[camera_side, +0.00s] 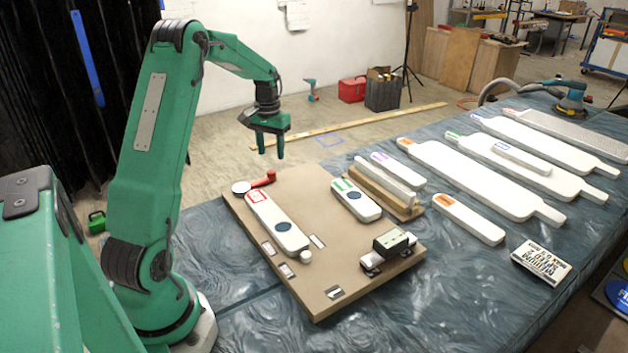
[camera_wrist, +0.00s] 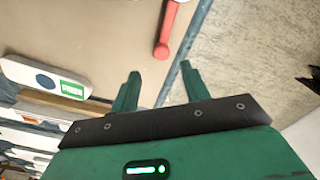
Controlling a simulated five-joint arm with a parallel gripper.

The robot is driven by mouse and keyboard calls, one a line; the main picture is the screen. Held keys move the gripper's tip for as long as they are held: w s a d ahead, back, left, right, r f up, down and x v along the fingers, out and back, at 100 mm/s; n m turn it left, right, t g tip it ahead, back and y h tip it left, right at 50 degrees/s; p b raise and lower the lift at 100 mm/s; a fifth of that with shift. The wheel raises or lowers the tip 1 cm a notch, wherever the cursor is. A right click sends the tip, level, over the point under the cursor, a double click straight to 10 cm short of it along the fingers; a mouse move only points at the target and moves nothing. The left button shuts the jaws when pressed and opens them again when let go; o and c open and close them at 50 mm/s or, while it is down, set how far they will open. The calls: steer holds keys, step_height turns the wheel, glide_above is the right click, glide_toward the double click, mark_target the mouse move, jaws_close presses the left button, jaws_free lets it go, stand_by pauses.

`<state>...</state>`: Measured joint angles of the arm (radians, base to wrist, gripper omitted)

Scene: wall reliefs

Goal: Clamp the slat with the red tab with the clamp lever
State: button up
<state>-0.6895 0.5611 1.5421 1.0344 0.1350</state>
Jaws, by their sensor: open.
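The slat with the red tab (camera_side: 278,222) is a white rounded bar with a dark blue spot, lying on the brown board (camera_side: 225,205); I do not see it in the wrist view. The red clamp lever (camera_side: 263,180) is at the board's back left corner, by a pale round disc (camera_side: 241,187) near the slat's red-tab end. The lever (camera_wrist: 166,32) also shows in the wrist view, just beyond my fingertips. My gripper (camera_side: 270,151) is open and empty, pointing down above the board's back edge. Its fingers (camera_wrist: 160,70) are apart, touching nothing.
A white slat with a green tab (camera_side: 356,201) lies right of the red-tab slat. A dark block on a pale base (camera_side: 389,249) sits at the board's front right. Small labels lie on the board. Several white slats, including an orange-tabbed one (camera_side: 468,219), cover the table to the right.

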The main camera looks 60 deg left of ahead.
mark_target(272, 171)
steer(key=shift+s+a+f, duration=0.1)
steer(key=shift+f, duration=3.65)
jaws_close()
